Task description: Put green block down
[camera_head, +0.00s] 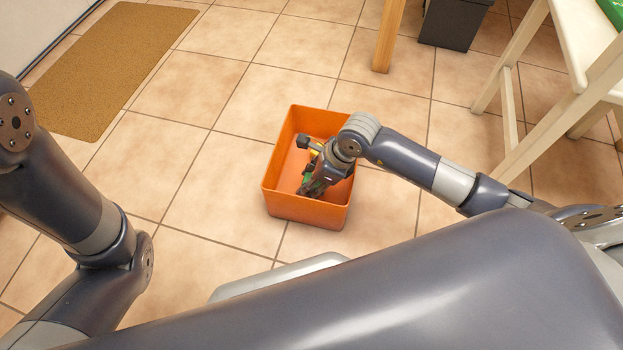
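An orange bin (283,165) stands on the tiled floor in the middle of the head view. My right gripper (308,186) reaches down inside it, close to its floor. A small piece of green (306,178), which looks like the green block, shows right at the gripper's fingers. Most of it is hidden by the gripper, so I cannot tell whether the fingers are shut on it or apart from it. My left arm comes in at the left, but its gripper is out of view.
A dark-headed item (303,142) and a bit of yellow (315,153) show in the bin beside my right wrist. A brown mat (115,65) lies at upper left. A white chair (508,100), a wooden leg (388,35) and a dark container (452,22) stand at upper right.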

